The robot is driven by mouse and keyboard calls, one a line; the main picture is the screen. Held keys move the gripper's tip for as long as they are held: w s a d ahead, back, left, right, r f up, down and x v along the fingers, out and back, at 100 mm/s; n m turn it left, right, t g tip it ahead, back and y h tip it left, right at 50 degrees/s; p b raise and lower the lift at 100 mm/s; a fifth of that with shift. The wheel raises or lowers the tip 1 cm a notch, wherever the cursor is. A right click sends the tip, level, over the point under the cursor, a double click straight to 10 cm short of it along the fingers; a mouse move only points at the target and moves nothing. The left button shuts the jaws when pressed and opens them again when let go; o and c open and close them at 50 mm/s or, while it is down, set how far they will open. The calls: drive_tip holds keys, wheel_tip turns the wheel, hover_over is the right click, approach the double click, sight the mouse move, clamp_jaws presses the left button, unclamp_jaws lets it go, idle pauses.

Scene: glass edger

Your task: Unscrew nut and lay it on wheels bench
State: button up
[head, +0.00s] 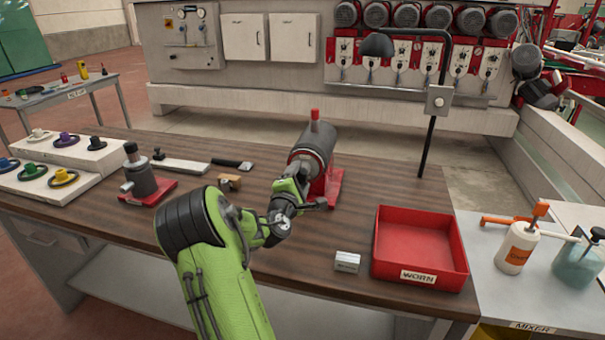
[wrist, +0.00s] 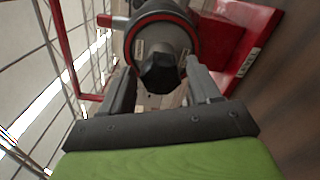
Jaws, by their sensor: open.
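The dark faceted nut (wrist: 160,73) sits on the end of a grey spindle unit with a red ring; this unit (head: 316,147) stands on a red base on the wooden bench. The nut is hidden behind my arm in the head view. My gripper (wrist: 160,82) is open, with one finger on each side of the nut in the wrist view. I cannot tell whether the fingers touch it. The wooden bench (head: 120,228) also carries coloured wheels on a pale stepped rack (head: 100,157) at the left.
A grey fixture on a red plate (head: 143,180) stands left of my arm. A black-handled tool (head: 232,164) lies behind.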

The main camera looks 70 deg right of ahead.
drive_tip(key=c, duration=1)
drive_tip(key=n+p, duration=0.2)
drive_tip(key=p, duration=0.1)
drive_tip(key=shift+r+n, duration=0.2)
drive_tip(key=shift+n, duration=0.1)
drive_tip(key=n+p, duration=1.1)
drive_tip(key=shift+n, duration=0.3)
drive_tip(key=n+p, duration=0.7)
drive_tip(key=shift+a, duration=0.1)
drive_tip(key=n+p, duration=0.3)
drive_tip(key=n, duration=0.1)
drive_tip(key=shift+n+p, duration=0.35)
drive_tip(key=shift+n, duration=0.55)
drive_tip(key=shift+f+n, duration=0.15)
drive_tip(key=shift+n, duration=0.15)
drive_tip(key=o, duration=1)
